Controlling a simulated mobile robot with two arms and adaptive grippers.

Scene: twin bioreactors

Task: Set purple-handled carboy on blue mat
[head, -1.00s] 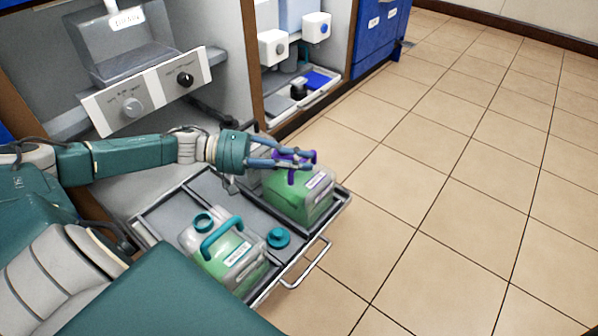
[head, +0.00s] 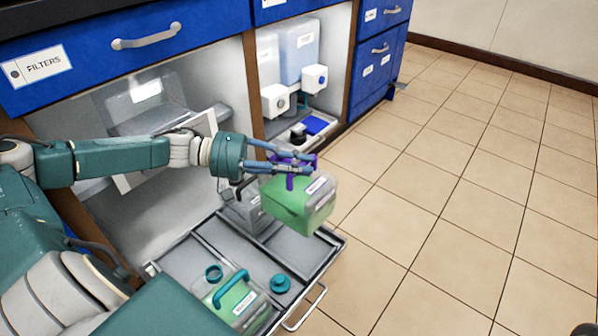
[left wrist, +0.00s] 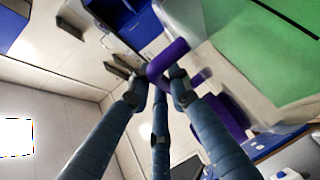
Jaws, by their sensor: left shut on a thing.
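The purple-handled carboy (head: 300,207), a clear jug with green liquid and a white label, hangs above the right part of the pull-out tray. My left gripper (head: 304,163) is shut on its purple handle. In the left wrist view the fingers (left wrist: 158,92) close around the purple handle (left wrist: 168,62), and the green carboy body (left wrist: 265,55) fills the upper right. A blue mat (head: 317,124) lies in the open bay behind, right of a dark-topped device.
A teal-handled carboy (head: 238,302) and a teal cap (head: 280,284) are on the pull-out tray (head: 338,237). A wooden post (head: 256,105) edges the bay. White pump boxes (head: 315,78) hang above the mat area. The tiled floor (head: 450,180) at right is clear.

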